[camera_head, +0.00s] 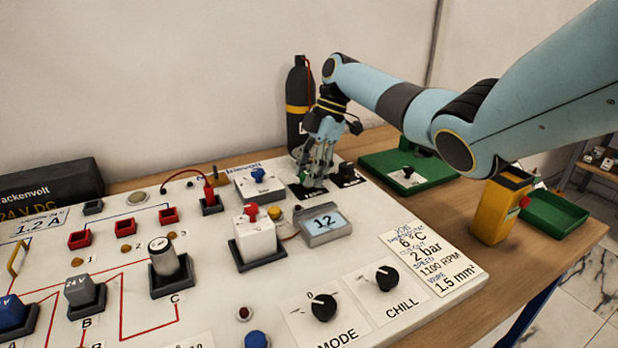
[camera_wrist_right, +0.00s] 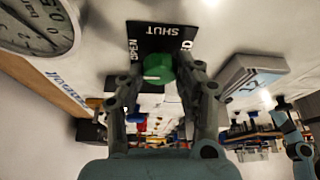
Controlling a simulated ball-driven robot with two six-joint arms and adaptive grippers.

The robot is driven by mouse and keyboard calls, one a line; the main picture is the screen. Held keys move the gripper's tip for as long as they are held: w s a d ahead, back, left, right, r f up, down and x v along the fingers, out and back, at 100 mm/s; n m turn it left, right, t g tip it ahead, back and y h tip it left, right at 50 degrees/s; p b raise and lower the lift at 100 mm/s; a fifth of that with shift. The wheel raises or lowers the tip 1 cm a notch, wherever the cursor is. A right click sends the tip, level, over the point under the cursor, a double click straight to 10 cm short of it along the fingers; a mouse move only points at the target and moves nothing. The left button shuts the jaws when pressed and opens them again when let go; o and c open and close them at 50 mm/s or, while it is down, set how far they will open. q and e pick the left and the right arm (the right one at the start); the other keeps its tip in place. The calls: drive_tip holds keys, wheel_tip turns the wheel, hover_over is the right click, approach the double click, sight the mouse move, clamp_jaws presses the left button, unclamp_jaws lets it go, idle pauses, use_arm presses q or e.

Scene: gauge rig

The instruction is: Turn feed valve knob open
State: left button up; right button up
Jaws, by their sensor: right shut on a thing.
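The feed valve knob is a round green knob (camera_wrist_right: 157,67) on a black plate (camera_wrist_right: 160,38) in the right wrist view. The plate reads SHUT and OPEN; another word is partly hidden by a finger. My right gripper (camera_wrist_right: 156,82) is shut on the knob, one finger on each side. I cannot make out a pointer on the knob. In the head view my right gripper (camera_head: 318,177) reaches down at the panel's back edge and mostly hides the knob. At the right of the wrist view, a small, dark arm end, apparently my left gripper (camera_wrist_right: 282,104), shows too small to read.
A round gauge (camera_wrist_right: 38,24) is beside the plate in the wrist view. The display box (camera_head: 323,225), white block switch (camera_head: 255,238) and blue-knob box (camera_head: 259,181) stand near my right gripper. A dark bottle (camera_head: 299,105) stands behind it, and a green tray (camera_head: 408,170) lies to the right.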

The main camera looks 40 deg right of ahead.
idle(0.4)
drive_tip(key=o, duration=1.1)
drive_tip(key=shift+o, duration=0.2)
drive_tip(key=v, duration=1.2)
drive_tip(key=shift+a+f, duration=0.1)
